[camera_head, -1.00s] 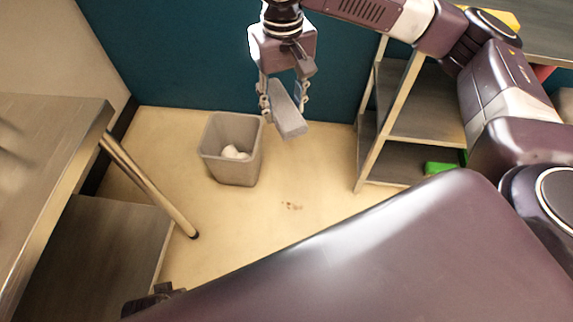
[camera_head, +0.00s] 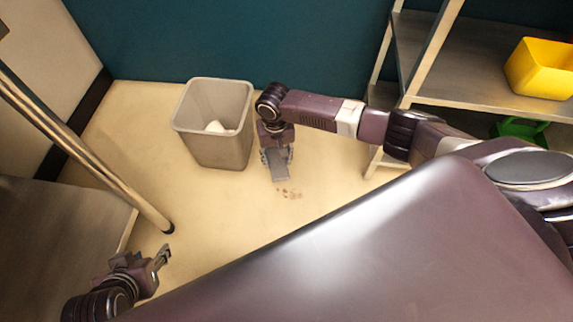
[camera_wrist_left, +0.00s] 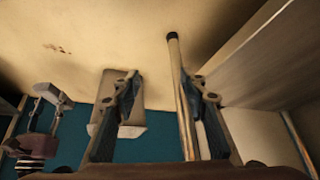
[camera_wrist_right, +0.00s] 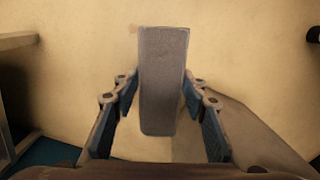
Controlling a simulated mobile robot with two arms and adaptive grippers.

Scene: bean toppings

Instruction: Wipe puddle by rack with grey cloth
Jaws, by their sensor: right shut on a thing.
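The puddle (camera_head: 289,193) is a small patch of reddish-brown spots on the beige floor, between the bin and the rack (camera_head: 437,38). It also shows in the left wrist view (camera_wrist_left: 57,48). My right gripper (camera_head: 277,158) is shut on the grey cloth (camera_head: 279,173), a stiff-looking grey slab that hangs just beyond the puddle in the head view. In the right wrist view the cloth (camera_wrist_right: 163,80) sits between the fingers, with a faint mark on the floor at its upper left. My left gripper (camera_head: 161,258) is open and empty at the lower left.
A grey bin (camera_head: 222,150) with white contents stands left of my right gripper. A table leg (camera_head: 110,175) and lower shelf (camera_head: 60,240) stand at left. The rack holds a yellow bin (camera_head: 540,72) and a green item (camera_head: 518,129). Floor around the puddle is clear.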

